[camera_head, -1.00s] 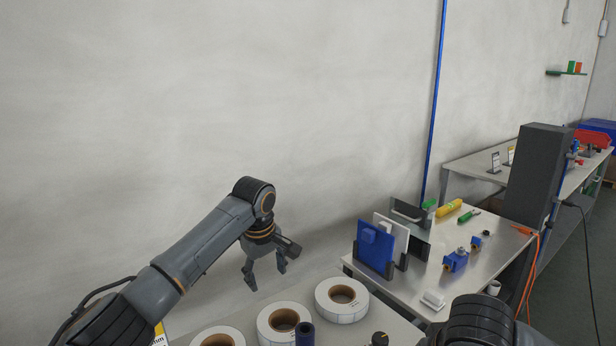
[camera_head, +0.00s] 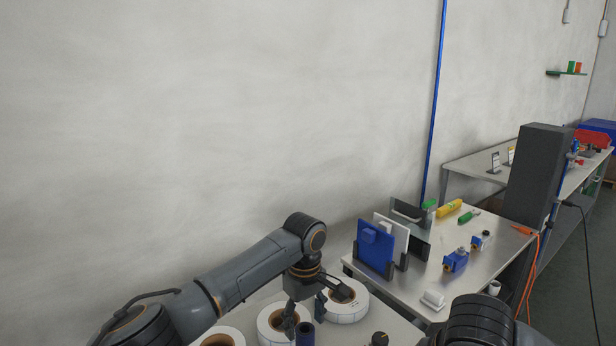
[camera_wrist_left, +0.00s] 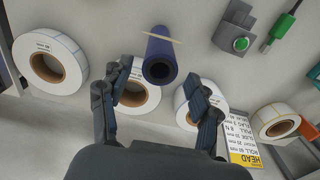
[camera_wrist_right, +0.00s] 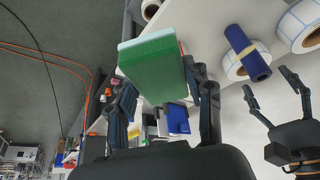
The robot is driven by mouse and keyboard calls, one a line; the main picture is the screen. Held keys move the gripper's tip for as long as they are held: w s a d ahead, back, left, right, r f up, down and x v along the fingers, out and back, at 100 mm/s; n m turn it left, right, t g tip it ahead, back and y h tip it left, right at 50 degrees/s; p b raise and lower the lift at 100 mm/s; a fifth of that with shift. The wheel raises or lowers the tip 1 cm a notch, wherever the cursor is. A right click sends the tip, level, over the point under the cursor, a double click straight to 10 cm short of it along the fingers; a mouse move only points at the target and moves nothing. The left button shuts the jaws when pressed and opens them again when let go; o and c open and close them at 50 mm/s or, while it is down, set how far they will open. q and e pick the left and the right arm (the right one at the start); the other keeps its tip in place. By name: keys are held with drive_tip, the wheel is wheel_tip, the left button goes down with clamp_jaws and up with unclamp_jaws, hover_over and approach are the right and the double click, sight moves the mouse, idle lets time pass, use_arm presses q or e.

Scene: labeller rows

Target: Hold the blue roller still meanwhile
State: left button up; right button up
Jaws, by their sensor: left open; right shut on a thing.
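The blue roller (camera_head: 306,336), a dark blue hollow tube, stands at the bottom edge of the head view. My right gripper (camera_wrist_right: 158,82) is shut on a green block with a pale layer (camera_wrist_right: 155,67).
White label rolls (camera_head: 346,301) with brown cores stand around the roller, close to my left fingers. A yellow-edged label card (camera_wrist_left: 243,140) lies among them. The side table (camera_head: 420,275) holds a blue panel (camera_head: 375,247) in a rack and small parts.

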sight(304, 332)
use_arm(q)
drive_tip(key=shift+f, duration=1.15)
